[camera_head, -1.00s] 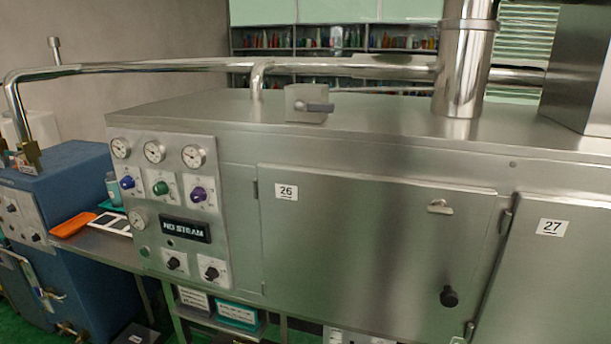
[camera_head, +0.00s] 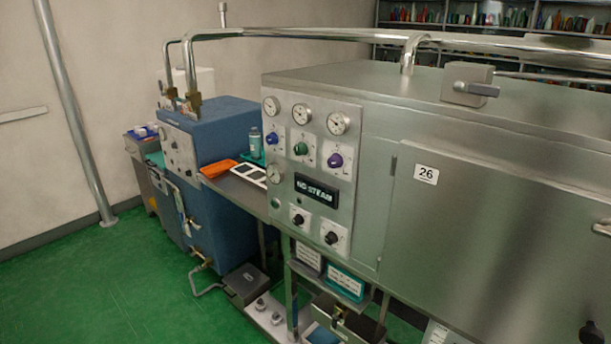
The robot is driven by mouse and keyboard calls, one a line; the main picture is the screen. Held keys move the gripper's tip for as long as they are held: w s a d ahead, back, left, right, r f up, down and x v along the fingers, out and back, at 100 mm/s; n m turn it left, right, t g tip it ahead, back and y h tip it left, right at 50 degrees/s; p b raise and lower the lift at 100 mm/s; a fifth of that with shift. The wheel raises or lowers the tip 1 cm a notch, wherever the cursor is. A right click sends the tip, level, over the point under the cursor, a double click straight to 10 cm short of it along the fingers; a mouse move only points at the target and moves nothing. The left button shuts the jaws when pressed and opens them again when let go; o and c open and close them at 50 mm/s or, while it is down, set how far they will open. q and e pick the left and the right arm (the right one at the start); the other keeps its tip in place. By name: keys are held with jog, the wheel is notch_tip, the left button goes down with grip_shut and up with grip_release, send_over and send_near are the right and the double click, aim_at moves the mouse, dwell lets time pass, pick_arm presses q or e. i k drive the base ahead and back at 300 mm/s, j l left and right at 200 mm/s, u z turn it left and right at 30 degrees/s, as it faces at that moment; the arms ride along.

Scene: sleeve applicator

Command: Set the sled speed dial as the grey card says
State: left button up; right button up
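The steel machine's control panel (camera_head: 305,165) carries a blue knob (camera_head: 272,138), a green knob (camera_head: 301,149) and a purple knob (camera_head: 335,160) in a row. Two black knobs sit lower, one at left (camera_head: 298,219) and one at right (camera_head: 331,238). Their labels are too small to read, so I cannot tell which is the sled speed dial. Below the panel hang a white card with a greyish edge (camera_head: 308,257) and a teal-edged card (camera_head: 346,282); their text is unreadable and I cannot tell whether either is the grey card. Neither gripper is in view.
A blue cabinet (camera_head: 222,205) with its own small dials stands left of the machine. An orange tray (camera_head: 217,169) lies on the shelf between them. A dark box (camera_head: 246,284) is low on the floor side. Green floor (camera_head: 100,285) is clear at front left.

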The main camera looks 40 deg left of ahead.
aim_at(331, 238)
jog(key=u, duration=1.2)
